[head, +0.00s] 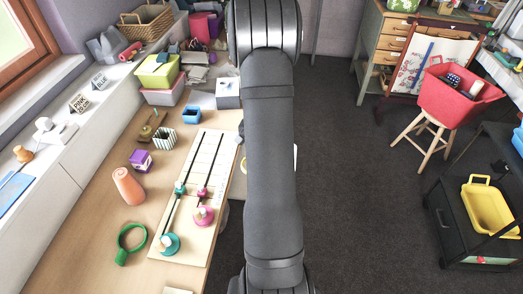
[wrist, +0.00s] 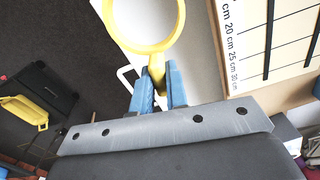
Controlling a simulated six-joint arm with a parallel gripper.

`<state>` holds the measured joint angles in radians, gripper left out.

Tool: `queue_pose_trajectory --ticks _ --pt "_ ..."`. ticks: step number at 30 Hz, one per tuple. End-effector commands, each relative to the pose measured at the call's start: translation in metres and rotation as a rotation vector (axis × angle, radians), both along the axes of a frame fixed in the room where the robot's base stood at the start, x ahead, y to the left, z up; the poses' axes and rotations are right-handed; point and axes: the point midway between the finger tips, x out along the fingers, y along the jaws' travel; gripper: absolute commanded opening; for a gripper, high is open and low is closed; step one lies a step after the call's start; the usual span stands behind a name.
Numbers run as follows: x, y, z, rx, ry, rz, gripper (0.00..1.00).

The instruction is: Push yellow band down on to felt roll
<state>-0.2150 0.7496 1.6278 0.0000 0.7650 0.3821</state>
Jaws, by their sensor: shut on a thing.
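The yellow band (wrist: 157,66), a ring with a short tab, is held by its tab between the blue fingertips of my gripper (wrist: 158,86) in the wrist view. Its ring sticks out past the fingertips, and its upper part is cut off by the frame. In the head view my arm hides the gripper and most of the band. A salmon-orange cylinder (head: 128,187), which looks like the felt roll, stands slightly tilted on the wooden table, left of the board. The band is well to the right of it, apart from it.
A green ring with a tab (head: 130,243) lies on the table in front of the roll. A slotted board (head: 208,165) with teal and pink pieces lies between roll and arm. A purple box (head: 141,160) and a striped box (head: 164,139) stand behind the roll.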

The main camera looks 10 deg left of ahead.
Motion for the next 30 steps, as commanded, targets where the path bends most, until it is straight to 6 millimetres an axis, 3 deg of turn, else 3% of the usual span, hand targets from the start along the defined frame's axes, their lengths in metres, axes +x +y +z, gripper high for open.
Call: queue_pose_trajectory --ticks 8,14,24,30 --pt "-0.004 0.077 0.027 0.001 -0.004 -0.114 0.0" --pt "-0.023 0.161 0.056 0.002 -0.003 -0.238 0.0" --pt "-0.093 0.297 0.11 0.003 -0.003 -0.461 0.0" --pt "-0.136 0.348 0.134 0.002 -0.001 -0.563 0.0"
